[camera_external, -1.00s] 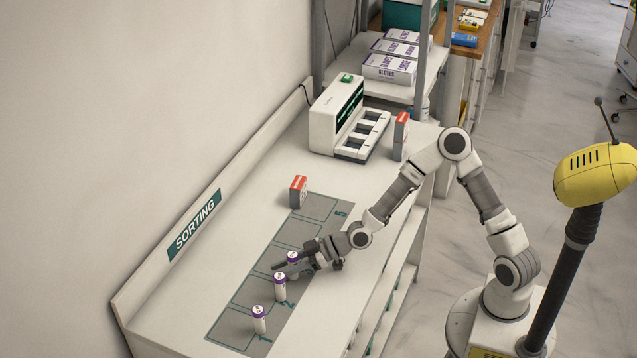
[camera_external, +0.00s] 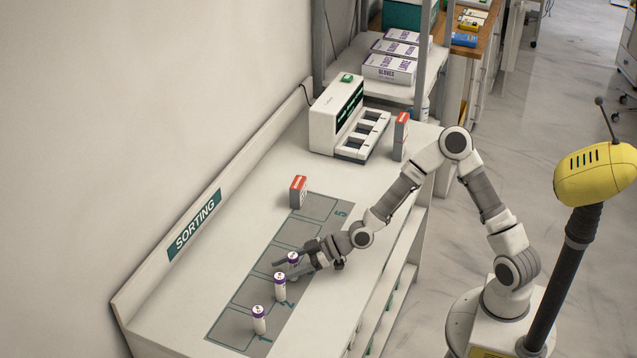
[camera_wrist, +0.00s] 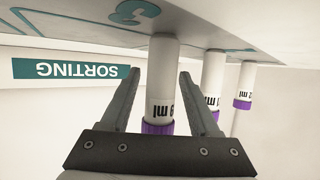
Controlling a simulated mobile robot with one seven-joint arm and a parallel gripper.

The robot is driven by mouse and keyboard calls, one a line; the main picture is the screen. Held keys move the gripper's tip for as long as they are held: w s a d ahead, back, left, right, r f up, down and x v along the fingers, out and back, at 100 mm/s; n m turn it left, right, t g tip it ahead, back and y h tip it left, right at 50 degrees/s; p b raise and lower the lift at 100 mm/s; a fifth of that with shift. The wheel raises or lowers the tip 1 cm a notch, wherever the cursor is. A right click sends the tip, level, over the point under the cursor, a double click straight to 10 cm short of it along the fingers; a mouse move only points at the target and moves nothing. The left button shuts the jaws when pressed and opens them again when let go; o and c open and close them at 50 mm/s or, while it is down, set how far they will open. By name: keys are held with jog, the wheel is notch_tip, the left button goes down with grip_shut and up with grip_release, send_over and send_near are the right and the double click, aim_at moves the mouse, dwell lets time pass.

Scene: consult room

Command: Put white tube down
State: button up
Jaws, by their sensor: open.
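A white tube with a purple cap (camera_external: 293,259) stands upright on the numbered grey mat (camera_external: 318,207). In the wrist view this tube (camera_wrist: 162,85) is between the two fingers, with a gap on each side. My gripper (camera_external: 283,267) is open around it; it also shows in the wrist view (camera_wrist: 160,85). Two more white tubes with purple caps stand upright on the mat, one near the number 2 (camera_external: 280,287) and one near the number 1 (camera_external: 259,320). My fingers partly hide the nearest tube's lower part in the external view.
Another box (camera_external: 401,136) stands beside a white device (camera_external: 347,118) farther back. A SORTING sign (camera_external: 195,225) is on the low back wall. Mat squares toward the number 5 look clear.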

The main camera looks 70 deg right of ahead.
jog(key=p+v, duration=0.2)
jog(key=v, duration=0.9)
jog(key=shift+p, duration=0.3)
jog(key=shift+s+d+r, duration=0.1)
jog(key=shift+s+d, duration=0.05)
jog(key=shift+s, duration=0.15)
jog(key=shift+s+f+g+h+p, duration=0.25)
jog(key=shift+f+g+h+p, duration=0.05)
jog(key=shift+f+g+h, duration=0.1)
jog(key=shift+s+d+f+n+g+h+p, duration=0.2)
jog(key=shift+s+d+g+h+p, duration=0.15)
jog(key=shift+h, duration=0.2)
jog(key=shift+s+d+f+n+g+h+p, duration=0.1)
jog(key=shift+s+d+n+g+h+p, duration=0.15)
jog(key=shift+s+g+h, duration=0.25)
jog(key=s+d+r+m+g+h+p, duration=0.1)
jog(key=s+d+r+h+p, duration=0.15)
jog(key=s+r, duration=0.4)
jog(key=s+d+r+m+g+h+p, duration=0.1)
jog(key=s+d+r+m+h, duration=0.2)
jog(key=r, duration=0.7)
jog(key=s+d+r+m+p, duration=0.2)
jog(key=s+r, duration=0.1)
jog(key=s, duration=0.5)
jog(key=s+d+r+m+g+p, duration=0.1)
jog(key=s+r+p, duration=0.1)
jog(key=s, duration=0.6)
jog(key=shift+d+r+m+y+p, duration=0.3)
jog(key=shift+d+r+m+y, duration=0.1)
jog(key=shift+r, duration=0.35)
